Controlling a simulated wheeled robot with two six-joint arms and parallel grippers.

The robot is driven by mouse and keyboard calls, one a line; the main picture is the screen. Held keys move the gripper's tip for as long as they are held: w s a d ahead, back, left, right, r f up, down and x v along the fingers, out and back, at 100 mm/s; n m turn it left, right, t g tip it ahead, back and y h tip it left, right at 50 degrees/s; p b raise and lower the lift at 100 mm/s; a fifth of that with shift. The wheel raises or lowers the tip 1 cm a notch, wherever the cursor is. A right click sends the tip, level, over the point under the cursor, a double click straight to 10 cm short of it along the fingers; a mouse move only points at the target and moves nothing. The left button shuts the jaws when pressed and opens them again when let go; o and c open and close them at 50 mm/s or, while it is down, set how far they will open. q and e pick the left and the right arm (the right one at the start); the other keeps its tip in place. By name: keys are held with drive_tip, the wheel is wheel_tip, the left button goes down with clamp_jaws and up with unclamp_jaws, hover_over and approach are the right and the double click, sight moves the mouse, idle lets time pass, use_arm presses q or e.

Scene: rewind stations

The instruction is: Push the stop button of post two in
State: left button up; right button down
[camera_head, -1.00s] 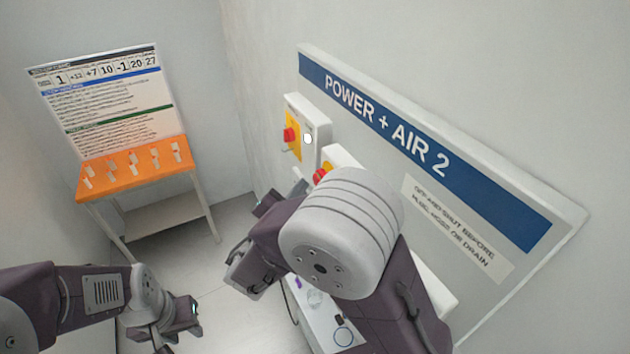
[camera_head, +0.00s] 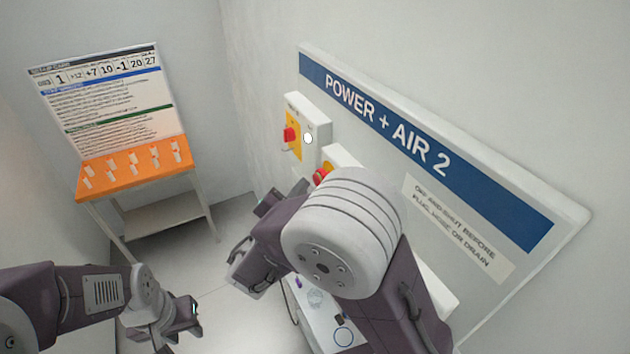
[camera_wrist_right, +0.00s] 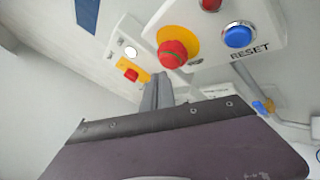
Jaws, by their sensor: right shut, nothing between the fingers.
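The stop button is a red mushroom head on a yellow round plate on a white box. It shows in the right wrist view (camera_wrist_right: 173,53) and partly, above my arm, in the head view (camera_head: 320,177). My right gripper (camera_wrist_right: 158,88) is shut and empty; its fingertips appear just below the stop button in the wrist view. I cannot tell whether they touch it. In the head view my right arm hides most of the box. My left gripper (camera_head: 180,328) is at the lower left, away from the panel; its fingers are unclear.
A blue RESET button (camera_wrist_right: 239,35) sits beside the stop button on the same box. A red switch on yellow (camera_head: 290,135) is on another box to the left. The POWER + AIR 2 panel (camera_head: 385,120) is on the wall. An orange table (camera_head: 135,170) stands far left.

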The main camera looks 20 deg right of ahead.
drive_tip(key=shift+d, duration=0.35)
drive_tip(key=shift+w+d+b, duration=0.1)
drive_tip(key=shift+d+b, duration=0.35)
drive_tip(key=shift+d, duration=0.15)
idle(0.7)
drive_tip(key=shift+a, duration=0.85)
drive_tip(key=shift+a, duration=0.1)
drive_tip(key=a, duration=0.2)
drive_tip(key=s+a, duration=0.1)
drive_tip(key=a, duration=0.1)
drive_tip(key=shift+s+a, duration=0.1)
drive_tip(key=shift+a, duration=0.3)
